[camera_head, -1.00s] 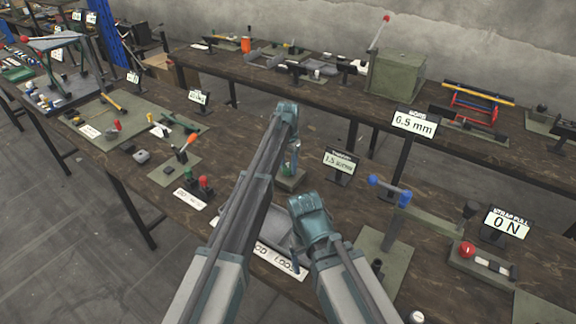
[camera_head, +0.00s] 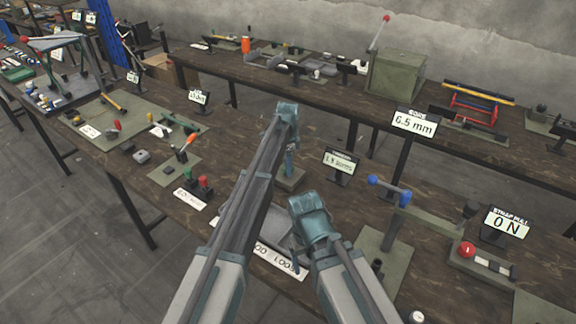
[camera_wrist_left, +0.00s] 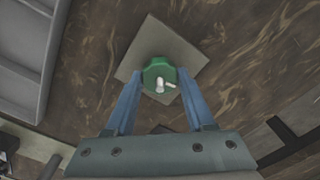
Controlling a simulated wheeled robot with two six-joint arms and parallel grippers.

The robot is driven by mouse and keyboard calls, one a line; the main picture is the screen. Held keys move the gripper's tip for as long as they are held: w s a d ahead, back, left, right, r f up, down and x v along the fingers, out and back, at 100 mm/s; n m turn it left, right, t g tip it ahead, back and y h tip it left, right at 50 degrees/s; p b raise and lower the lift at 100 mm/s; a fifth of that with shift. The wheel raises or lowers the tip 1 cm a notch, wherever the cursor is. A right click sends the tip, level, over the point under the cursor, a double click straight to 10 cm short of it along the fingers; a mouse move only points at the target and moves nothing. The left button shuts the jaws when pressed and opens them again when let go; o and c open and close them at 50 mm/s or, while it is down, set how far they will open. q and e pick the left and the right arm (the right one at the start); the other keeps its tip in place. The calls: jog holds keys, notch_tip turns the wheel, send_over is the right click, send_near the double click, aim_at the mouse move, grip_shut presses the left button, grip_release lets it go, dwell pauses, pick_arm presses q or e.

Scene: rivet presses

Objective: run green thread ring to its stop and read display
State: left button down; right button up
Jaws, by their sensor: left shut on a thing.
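The green thread ring (camera_wrist_left: 156,70) shows in the left wrist view, on a pale post standing on a square plate. My left gripper (camera_wrist_left: 159,78) is shut on the ring, one blue finger at each side. In the head view the fingers of my left gripper (camera_head: 289,160) come down over the plate (camera_head: 290,182), and hide most of the ring. A small display (camera_head: 341,162) stands just right of the plate. Its digits look like 1.9 mm but are too small to be sure. My right gripper (camera_head: 316,228) is lower, with its jaws not clearly seen.
A grey tray (camera_head: 272,232) lies partly behind my arms. A blue-knobbed lever fixture (camera_head: 392,195) and a "0 N" strap pull display (camera_head: 507,223) stand to the right. A "6.5 mm" display (camera_head: 414,123) stands behind. Red and green knobs (camera_head: 203,182) stand to the left.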

pick_arm(q)
jog(key=shift+m, duration=0.3)
dwell(0.4)
jog(key=shift+c, duration=1.3)
grip_release()
jog(key=shift+r, duration=0.1)
pick_arm(e)
jog(key=shift+r, duration=0.15)
pick_arm(q)
notch_tip(320, 180, up, 14)
jog(key=p, duration=1.3)
jog(key=shift+f+p, duration=0.2)
jog(key=shift+p, duration=0.2)
pick_arm(e)
notch_tip(320, 180, up, 14)
jog(key=shift+f, duration=0.2)
pick_arm(q)
jog(key=shift+f, duration=0.1)
pick_arm(e)
jog(key=shift+f, duration=0.15)
pick_arm(q)
notch_tip(320, 180, down, 13)
jog(key=b, duration=1.3)
pick_arm(e)
notch_tip(320, 180, down, 13)
